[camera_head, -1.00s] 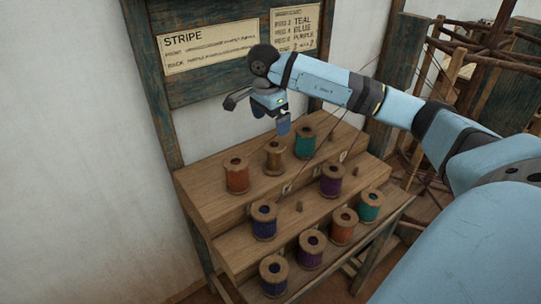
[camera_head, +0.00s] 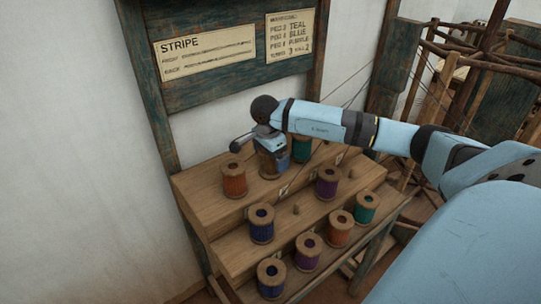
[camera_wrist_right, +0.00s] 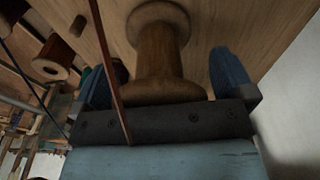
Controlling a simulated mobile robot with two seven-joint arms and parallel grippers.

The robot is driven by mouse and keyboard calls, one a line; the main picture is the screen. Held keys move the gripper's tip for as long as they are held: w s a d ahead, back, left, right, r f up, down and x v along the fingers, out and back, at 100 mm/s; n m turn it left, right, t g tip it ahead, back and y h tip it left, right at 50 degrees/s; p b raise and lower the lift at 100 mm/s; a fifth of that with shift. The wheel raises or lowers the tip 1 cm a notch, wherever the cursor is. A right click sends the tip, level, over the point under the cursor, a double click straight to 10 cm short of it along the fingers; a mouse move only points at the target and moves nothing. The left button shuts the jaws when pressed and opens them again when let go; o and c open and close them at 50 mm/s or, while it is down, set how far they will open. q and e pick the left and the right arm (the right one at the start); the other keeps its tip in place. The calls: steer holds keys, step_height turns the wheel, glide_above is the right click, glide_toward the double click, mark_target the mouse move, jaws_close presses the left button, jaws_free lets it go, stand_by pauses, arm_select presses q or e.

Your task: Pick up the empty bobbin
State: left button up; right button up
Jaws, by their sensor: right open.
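The empty bobbin (camera_wrist_right: 158,48) is bare brown wood with no thread. In the wrist view it stands between the two blue fingers of my right gripper (camera_wrist_right: 160,72), with a gap on each side. The gripper is open. In the head view my right gripper (camera_head: 272,158) is down at the top step of the rack and covers much of the bobbin (camera_head: 268,173), which stands between an orange bobbin (camera_head: 235,181) and a teal bobbin (camera_head: 301,150). My left gripper is not in view.
Purple (camera_head: 326,184), blue (camera_head: 262,226) and other wound bobbins stand on the lower steps of the wooden rack (camera_head: 205,187). A bare peg (camera_head: 296,209) shows on the middle step. A board with paper labels (camera_head: 205,53) rises behind. A reddish cord (camera_wrist_right: 109,70) crosses the wrist view.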

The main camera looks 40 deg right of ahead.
steer(key=c, duration=0.9)
steer(key=shift+r, duration=0.15)
step_height(320, 180, up, 20)
steer(key=b, duration=0.1)
